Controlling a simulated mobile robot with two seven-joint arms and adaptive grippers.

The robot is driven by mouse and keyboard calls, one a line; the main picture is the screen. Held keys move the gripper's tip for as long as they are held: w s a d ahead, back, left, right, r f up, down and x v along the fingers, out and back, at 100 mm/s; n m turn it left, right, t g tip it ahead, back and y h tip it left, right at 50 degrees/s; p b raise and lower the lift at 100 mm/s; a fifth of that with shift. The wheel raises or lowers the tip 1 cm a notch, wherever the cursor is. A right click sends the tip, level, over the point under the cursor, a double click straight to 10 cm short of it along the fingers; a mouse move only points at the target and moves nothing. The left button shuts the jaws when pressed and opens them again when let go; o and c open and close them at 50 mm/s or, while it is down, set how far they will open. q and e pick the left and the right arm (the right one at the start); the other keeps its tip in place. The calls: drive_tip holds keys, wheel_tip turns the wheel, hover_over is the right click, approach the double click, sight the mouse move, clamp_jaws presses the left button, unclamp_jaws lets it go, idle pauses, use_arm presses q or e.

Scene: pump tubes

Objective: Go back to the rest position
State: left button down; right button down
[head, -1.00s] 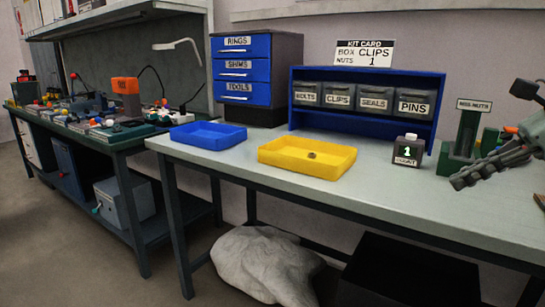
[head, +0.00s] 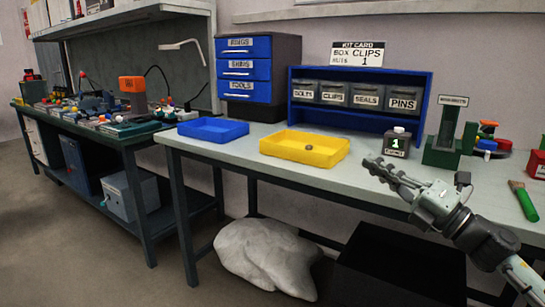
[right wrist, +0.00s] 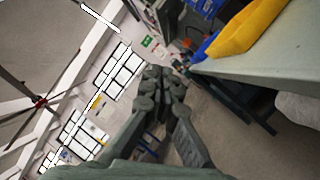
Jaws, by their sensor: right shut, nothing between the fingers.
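My right gripper (head: 384,171) is shut and empty. In the head view it is over or just in front of the workbench's front edge, below the small counter box, with its arm coming in from the lower right. In the right wrist view its closed fingers (right wrist: 163,88) point out past the bench toward the far room, with nothing between them. My left gripper is not in view.
The workbench (head: 245,157) holds a yellow tray (head: 300,160) with a small nut, a blue tray (head: 213,138), a counter reading 1 (head: 397,141), a green dispenser (head: 440,156) and a green-handled brush (head: 524,201). A grey sack (head: 262,255) lies beneath. Floor at the left is clear.

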drive_tip(key=s+d+f+m+h, duration=0.1)
drive_tip(key=d+f+m+h, duration=0.2)
drive_tip(key=f+m+h, duration=0.35)
drive_tip(key=s+d+f+m+g+h, duration=0.15)
drive_tip(key=d+f+m+h, duration=0.25)
drive_tip(key=f+m, duration=0.6)
drive_tip(key=s+d+f+m+h, duration=0.1)
drive_tip(key=d+f+m+h, duration=0.3)
drive_tip(key=f, duration=0.7)
drive_tip(key=s+a+f+m+g, duration=0.1)
drive_tip(key=s+f+m+g, duration=0.2)
drive_tip(key=s+f, duration=0.5)
drive_tip(key=s+a+f+m+g, duration=0.2)
drive_tip(key=s+f+g, duration=0.3)
drive_tip(key=s+f, duration=0.3)
drive_tip(key=s+a+f+m+g+h, duration=0.1)
drive_tip(key=s+f+m+g, duration=0.2)
drive_tip(key=s+f, duration=0.4)
drive_tip(key=s+g, duration=0.1)
drive_tip(key=s, duration=0.3)
drive_tip(key=shift+s+a+f+m, duration=0.25)
drive_tip(key=shift+s+f+m, duration=0.1)
drive_tip(key=shift+s+f, duration=0.05)
